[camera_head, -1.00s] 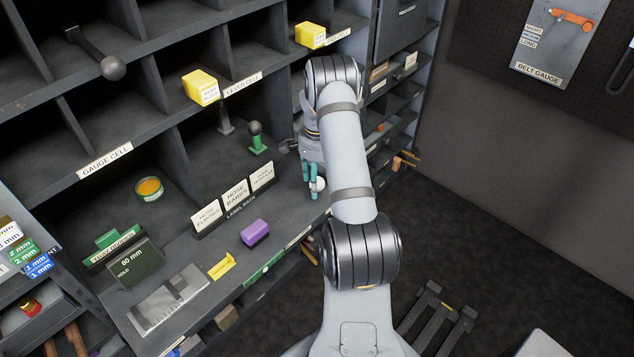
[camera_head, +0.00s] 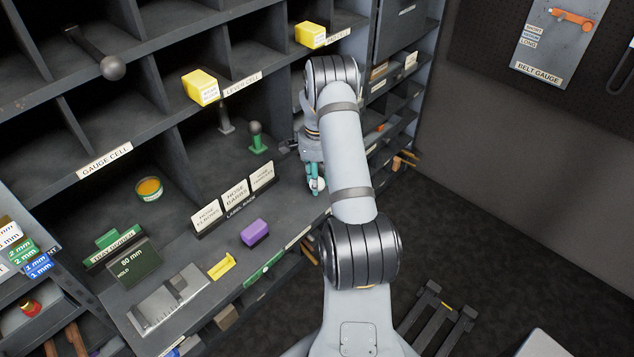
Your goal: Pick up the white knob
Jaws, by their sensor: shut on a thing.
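The white knob (camera_head: 321,184) shows as a small pale patch at the right end of the shelf's front ledge. It is mostly hidden by my gripper and forearm. My gripper (camera_head: 315,187), with teal fingertips, points down at the ledge and is shut on the white knob. Whether the knob touches the ledge cannot be told from this view.
Left of my gripper stand label cards in a rack (camera_head: 237,194). A purple block (camera_head: 255,232), a yellow piece (camera_head: 222,266) and a caliper-like tool (camera_head: 170,300) lie along the ledge. A green-based lever (camera_head: 257,140) stands behind. Cell dividers rise at the back.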

